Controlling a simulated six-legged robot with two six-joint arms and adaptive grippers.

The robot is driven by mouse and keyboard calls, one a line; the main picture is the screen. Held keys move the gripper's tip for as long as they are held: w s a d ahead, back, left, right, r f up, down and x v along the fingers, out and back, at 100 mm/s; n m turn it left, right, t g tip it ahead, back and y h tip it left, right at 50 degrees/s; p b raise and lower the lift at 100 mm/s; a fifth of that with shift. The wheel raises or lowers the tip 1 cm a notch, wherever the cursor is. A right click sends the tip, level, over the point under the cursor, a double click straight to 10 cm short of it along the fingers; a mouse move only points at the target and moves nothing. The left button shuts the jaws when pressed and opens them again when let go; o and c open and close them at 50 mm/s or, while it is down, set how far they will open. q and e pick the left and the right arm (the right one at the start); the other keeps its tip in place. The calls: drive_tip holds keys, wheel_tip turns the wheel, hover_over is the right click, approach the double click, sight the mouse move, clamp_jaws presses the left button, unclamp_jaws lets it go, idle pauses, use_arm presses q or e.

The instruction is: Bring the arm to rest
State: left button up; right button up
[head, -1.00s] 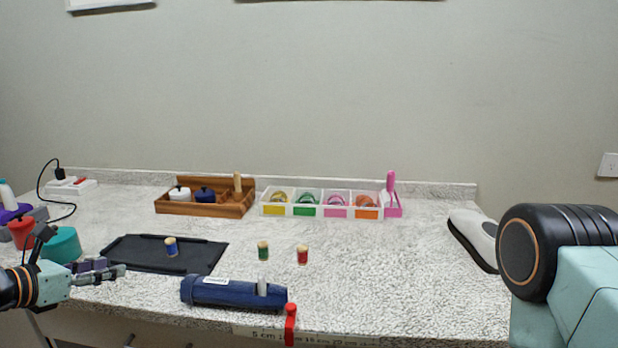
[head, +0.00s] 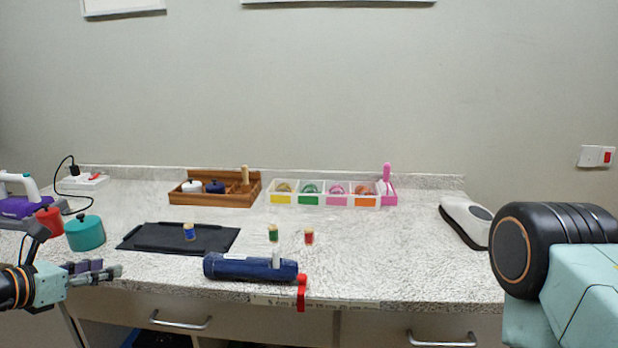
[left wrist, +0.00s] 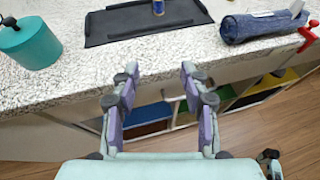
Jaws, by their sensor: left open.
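My left gripper (head: 98,271) is at the lower left of the head view, in front of the counter's front edge. In the left wrist view its two fingers (left wrist: 160,80) stand apart with nothing between them. Beyond the fingertips lies the black tray (head: 150,239), with a blue thread spool (head: 189,232) on it. My right arm shows only as a large link at the right of the head view, and its gripper is out of the picture.
The counter (head: 380,265) holds a teal pot (head: 86,233), a dark blue roll (head: 240,267) by a red clamp (head: 301,293), green (head: 273,233) and red spools (head: 309,236), a wooden box (head: 215,198), a divided white tray (head: 325,205) and a white device (head: 466,222). Drawers (head: 250,320) lie below.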

use_arm(q)
drive_tip(key=s+d+f+m+g+y, duration=0.35)
drive_tip(key=s+f+m, duration=0.35)
drive_tip(key=f+m, duration=0.25)
drive_tip(key=s+d+f+m+g+y, duration=0.2)
drive_tip(key=s+d+f+m+g, duration=0.25)
drive_tip(key=s+f+m, duration=0.55)
drive_tip(key=s+d+f+m+g, duration=0.1)
drive_tip(key=s+d+f+m, duration=0.2)
drive_tip(key=s, duration=0.4)
drive_tip(key=s+d+f+m+g, duration=0.2)
drive_tip(key=s+d+f+m, duration=0.1)
drive_tip(key=s+d+m, duration=0.1)
drive_tip(key=s+d+f+m+g+h, duration=0.1)
drive_tip(key=s+d+f+m, duration=0.2)
drive_tip(key=s, duration=0.6)
drive_tip(key=shift+s+d+f+m+g+b, duration=0.2)
drive_tip(key=shift+s+d+m+g+b, duration=0.25)
drive_tip(key=shift+m, duration=0.7)
drive_tip(key=shift+w, duration=0.15)
